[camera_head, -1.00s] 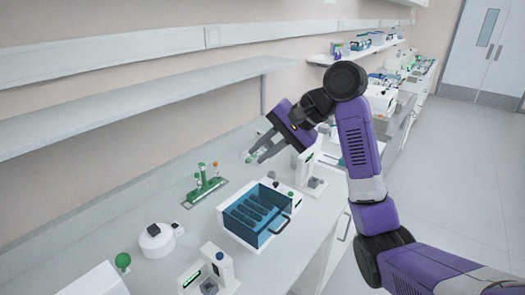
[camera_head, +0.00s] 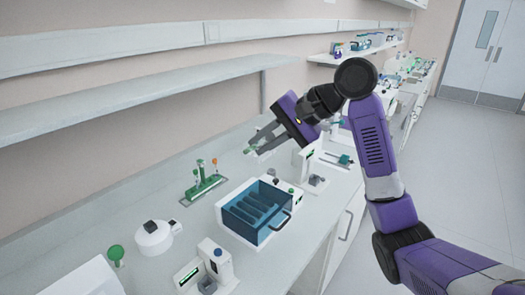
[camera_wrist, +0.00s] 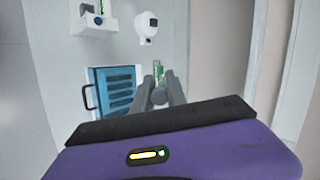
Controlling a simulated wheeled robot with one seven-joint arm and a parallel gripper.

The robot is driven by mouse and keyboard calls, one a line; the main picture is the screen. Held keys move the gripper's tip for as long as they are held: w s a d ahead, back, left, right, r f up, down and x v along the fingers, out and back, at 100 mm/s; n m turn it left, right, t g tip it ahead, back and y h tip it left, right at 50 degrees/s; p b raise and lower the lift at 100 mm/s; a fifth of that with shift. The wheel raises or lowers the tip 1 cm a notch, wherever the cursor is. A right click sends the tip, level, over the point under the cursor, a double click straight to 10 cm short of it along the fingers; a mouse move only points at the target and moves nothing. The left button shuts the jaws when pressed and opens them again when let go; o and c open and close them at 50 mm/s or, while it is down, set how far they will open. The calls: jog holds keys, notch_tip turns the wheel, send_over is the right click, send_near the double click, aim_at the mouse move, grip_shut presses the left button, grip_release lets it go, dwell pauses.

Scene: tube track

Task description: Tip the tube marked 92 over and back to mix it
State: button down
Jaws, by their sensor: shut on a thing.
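My gripper (camera_head: 254,146) is raised above the bench, with its fingers pointing down and to the left. It is shut on a small tube with a green end (camera_head: 248,150), which looks tilted. The number on this tube cannot be read. In the wrist view the gripper fingers (camera_wrist: 160,88) come close together, and the held tube is hard to make out there. A green rack (camera_head: 204,188) stands on the bench below and left of the gripper, with a few capped tubes upright in it. Their marks are too small to read.
A blue tray-like box (camera_head: 256,212) with slots and a handle stands in front of the rack. A round white device (camera_head: 153,238) and a white instrument (camera_head: 212,265) stand nearer. A wall shelf (camera_head: 130,108) runs along behind.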

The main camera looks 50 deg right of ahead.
jog(key=t+b, duration=0.2)
jog(key=f+t+b, duration=0.1)
jog(key=t+b, duration=0.1)
jog(key=b, duration=0.1)
jog(key=shift+n, duration=0.4)
jog(key=n+t+y+b, duration=0.1)
jog(key=t+b, duration=0.3)
jog(key=b, duration=0.2)
jog(key=n+t+y+b, duration=0.1)
jog(key=t+b, duration=0.1)
jog(key=b, duration=0.4)
jog(key=t+y+b, duration=0.1)
jog(key=t+b, duration=0.1)
jog(key=b, duration=0.4)
jog(key=shift+w+n+t+y, duration=0.1)
jog(key=shift+n+t+y, duration=0.2)
jog(key=shift+n+t, duration=0.1)
jog(key=shift+r+t+b, duration=0.25)
jog(key=shift+t+b, duration=0.05)
jog(key=shift+b, duration=0.3)
jog(key=shift+y+b, duration=0.3)
jog(key=shift+b, duration=0.4)
jog(key=shift+n+b, duration=0.3)
jog(key=shift+r+t, duration=0.15)
jog(key=shift+t, duration=0.25)
jog(key=shift+r+p, duration=0.3)
jog(key=shift+p, duration=0.35)
jog(key=shift+g+p, duration=0.3)
jog(key=shift+p, duration=0.45)
